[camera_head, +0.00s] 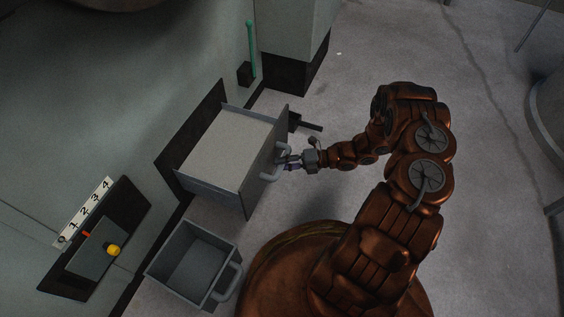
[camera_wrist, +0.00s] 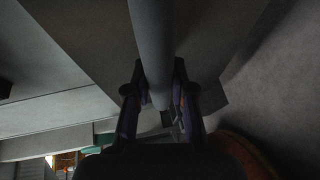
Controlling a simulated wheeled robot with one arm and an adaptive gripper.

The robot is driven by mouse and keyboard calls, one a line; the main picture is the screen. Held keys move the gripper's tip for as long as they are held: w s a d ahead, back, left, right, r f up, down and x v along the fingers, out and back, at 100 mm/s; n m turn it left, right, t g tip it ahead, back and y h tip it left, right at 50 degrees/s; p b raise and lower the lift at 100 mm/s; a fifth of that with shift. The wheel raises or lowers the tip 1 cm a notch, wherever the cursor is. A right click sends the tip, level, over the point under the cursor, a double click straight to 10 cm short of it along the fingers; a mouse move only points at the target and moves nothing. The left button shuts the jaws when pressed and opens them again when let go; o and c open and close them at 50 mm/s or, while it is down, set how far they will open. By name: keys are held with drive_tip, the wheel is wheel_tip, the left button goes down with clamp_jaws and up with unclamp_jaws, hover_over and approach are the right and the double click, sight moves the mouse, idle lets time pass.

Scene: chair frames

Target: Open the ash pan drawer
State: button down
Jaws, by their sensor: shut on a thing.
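The ash pan drawer (camera_head: 229,143) stands pulled out of the low opening in the green-grey wall, with a pale grey fill inside it. Its grey bar handle (camera_head: 281,157) is on the front panel. My gripper (camera_head: 290,161) is at the handle from the right side. In the wrist view the handle (camera_wrist: 151,45) runs down between the two fingers of my gripper (camera_wrist: 158,100), which are shut on it. The exact finger contact is dark and partly hidden.
A grey open bin (camera_head: 195,262) with a handle stands on the floor at the drawer's near side. A numbered panel with a yellow knob (camera_head: 113,250) is on the wall at left. A green lever (camera_head: 251,48) stands behind the drawer.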

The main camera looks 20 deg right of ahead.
drive_tip(key=shift+w+d, duration=0.1)
drive_tip(key=shift+d, duration=0.05)
drive_tip(key=c, duration=1)
unclamp_jaws()
drive_tip(key=v, duration=1.2)
